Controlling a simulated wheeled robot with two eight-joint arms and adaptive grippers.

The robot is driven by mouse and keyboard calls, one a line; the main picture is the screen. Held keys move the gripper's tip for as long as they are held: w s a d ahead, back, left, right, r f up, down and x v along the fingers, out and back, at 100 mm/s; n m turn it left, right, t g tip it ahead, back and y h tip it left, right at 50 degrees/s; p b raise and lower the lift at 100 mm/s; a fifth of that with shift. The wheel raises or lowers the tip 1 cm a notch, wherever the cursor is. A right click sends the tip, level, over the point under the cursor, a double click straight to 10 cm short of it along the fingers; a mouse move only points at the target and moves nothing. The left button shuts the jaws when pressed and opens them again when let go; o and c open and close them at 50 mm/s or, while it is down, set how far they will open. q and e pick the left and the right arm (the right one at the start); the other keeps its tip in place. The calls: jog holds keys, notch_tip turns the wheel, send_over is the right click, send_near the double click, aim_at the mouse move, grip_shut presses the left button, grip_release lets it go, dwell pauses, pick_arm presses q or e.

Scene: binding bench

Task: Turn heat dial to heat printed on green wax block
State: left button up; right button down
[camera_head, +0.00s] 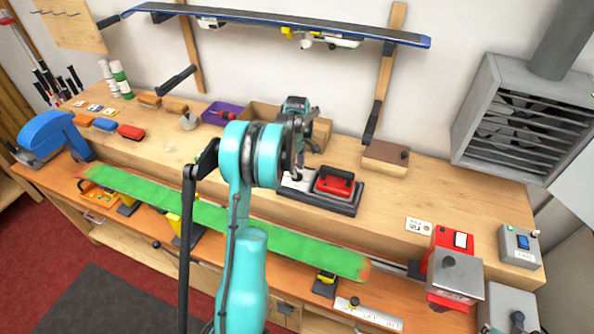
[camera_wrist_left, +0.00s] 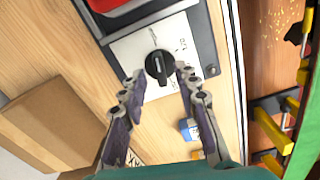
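The heat dial (camera_wrist_left: 158,66) is a black round knob on a white plate with small printed marks, beside the red iron (camera_head: 335,182) on its dark base. My left gripper (camera_wrist_left: 160,82) points down at the dial, its two purple-grey fingers apart, one on each side of the knob. I cannot tell whether they touch it. In the head view my left gripper (camera_head: 298,168) is over the white plate, partly hidden by my arm. A small blue block (camera_wrist_left: 189,130) with a pale label lies near the dial in the wrist view. I cannot make out a green wax block. My right gripper is not in view.
A long green-based ski (camera_head: 290,241) lies across the front of the bench on yellow clamps. Red, blue and orange blocks (camera_head: 104,125) sit at the left. A red and grey machine (camera_head: 455,270) stands at the right. A brown block (camera_head: 385,157) lies behind the iron.

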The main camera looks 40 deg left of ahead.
pick_arm(q)
jog(key=shift+f, duration=0.6)
jog(key=shift+c, duration=0.4)
grip_shut()
